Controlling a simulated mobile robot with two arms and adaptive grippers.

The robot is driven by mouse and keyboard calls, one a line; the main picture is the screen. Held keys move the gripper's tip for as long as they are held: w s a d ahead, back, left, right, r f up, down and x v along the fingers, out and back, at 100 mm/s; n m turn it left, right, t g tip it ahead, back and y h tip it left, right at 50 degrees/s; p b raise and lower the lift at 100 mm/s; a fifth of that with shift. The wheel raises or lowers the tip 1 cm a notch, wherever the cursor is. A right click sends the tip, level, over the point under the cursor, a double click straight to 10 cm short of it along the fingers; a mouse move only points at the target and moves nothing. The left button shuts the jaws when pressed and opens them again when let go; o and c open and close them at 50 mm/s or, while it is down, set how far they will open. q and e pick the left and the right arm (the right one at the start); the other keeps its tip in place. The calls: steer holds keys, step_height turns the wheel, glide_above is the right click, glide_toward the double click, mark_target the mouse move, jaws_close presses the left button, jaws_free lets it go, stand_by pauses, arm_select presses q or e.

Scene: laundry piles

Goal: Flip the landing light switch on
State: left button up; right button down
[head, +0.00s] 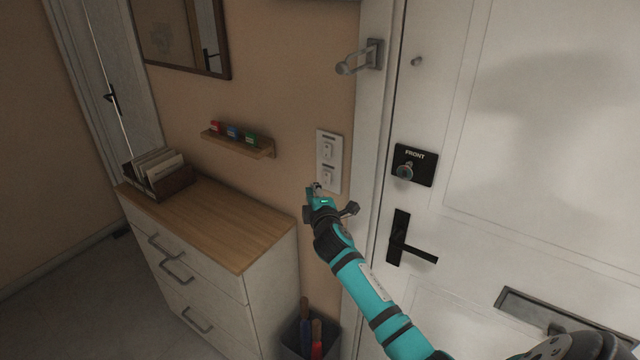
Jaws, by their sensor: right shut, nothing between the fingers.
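A white switch plate (329,161) is on the tan wall between the wooden shelf and the door frame. It carries two switches, an upper one (327,150) and a lower one (327,176). Any labels are too small to read, so I cannot tell which is the landing light or its position. My right gripper (316,187) is shut and empty, just below and slightly left of the lower switch. I cannot tell whether its tips touch the plate. My left gripper is not in view.
A white front door (520,140) with a black handle (400,240) stands at the right. A dresser (222,218) with a letter rack (158,182) is at the left. A small shelf (238,145) holds coloured items.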

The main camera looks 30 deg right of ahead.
mark_target(326, 178)
steer(key=shift+w+d+f, duration=0.1)
steer(key=shift+w+d, duration=0.1)
steer(key=shift+d, duration=0.4)
steer(key=shift+w+d, duration=0.15)
steer(key=shift+d, duration=0.4)
steer(key=b, duration=0.1)
steer(key=f+b, duration=0.1)
steer(key=b, duration=0.1)
steer(key=shift+w+d+t, duration=0.1)
steer(key=shift+d+t, duration=0.2)
steer(key=shift+w+r+p, duration=0.1)
steer(key=shift+r+p, duration=0.3)
steer(key=shift+p, duration=0.2)
steer(key=shift+a+f, duration=0.1)
